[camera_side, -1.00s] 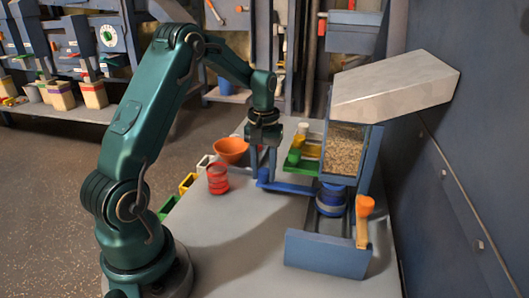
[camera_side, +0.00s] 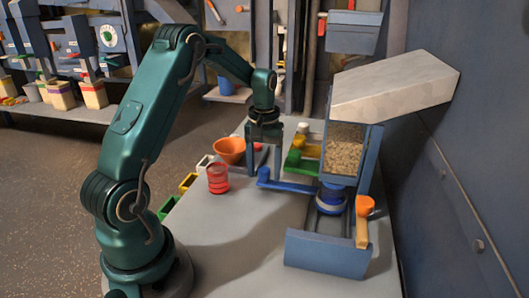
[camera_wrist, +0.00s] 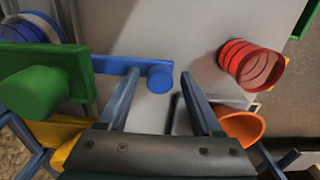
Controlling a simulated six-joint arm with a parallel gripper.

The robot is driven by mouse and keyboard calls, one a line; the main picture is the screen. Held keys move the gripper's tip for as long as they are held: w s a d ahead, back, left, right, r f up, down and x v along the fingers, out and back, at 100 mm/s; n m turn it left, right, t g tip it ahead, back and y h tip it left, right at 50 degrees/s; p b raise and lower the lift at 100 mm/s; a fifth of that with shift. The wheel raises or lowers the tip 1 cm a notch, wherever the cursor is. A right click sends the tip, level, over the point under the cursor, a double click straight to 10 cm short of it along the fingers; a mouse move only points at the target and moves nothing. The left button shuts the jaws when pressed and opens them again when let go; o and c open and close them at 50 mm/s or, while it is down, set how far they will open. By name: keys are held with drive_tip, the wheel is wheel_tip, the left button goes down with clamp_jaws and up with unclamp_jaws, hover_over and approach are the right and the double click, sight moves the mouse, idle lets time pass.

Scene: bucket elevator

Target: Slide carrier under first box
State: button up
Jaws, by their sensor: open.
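My gripper (camera_side: 265,165) is open. In the side view it points down just behind the knob end of a blue bar (camera_side: 292,186). In the wrist view the round blue knob (camera_wrist: 160,78) shows between the tips of my fingers (camera_wrist: 157,90), which hold nothing. The bar reaches right to a blue round carrier (camera_side: 331,200) standing in a channel below the hopper. The hopper box (camera_side: 345,150) has a clear front and holds pale grains. The carrier's far side is hidden by the frame. I cannot tell which box counts as first.
A red ribbed cup (camera_side: 217,178) and an orange bowl (camera_side: 229,150) stand left of my gripper. A green slide handle (camera_side: 300,162) and a yellow one (camera_side: 308,148) lie behind the bar. An orange lever (camera_side: 363,220) stands at right. The front left tabletop is clear.

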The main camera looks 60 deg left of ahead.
wheel_tip(320, 180, up, 12)
idle(1.0)
drive_tip(key=shift+f, duration=0.1)
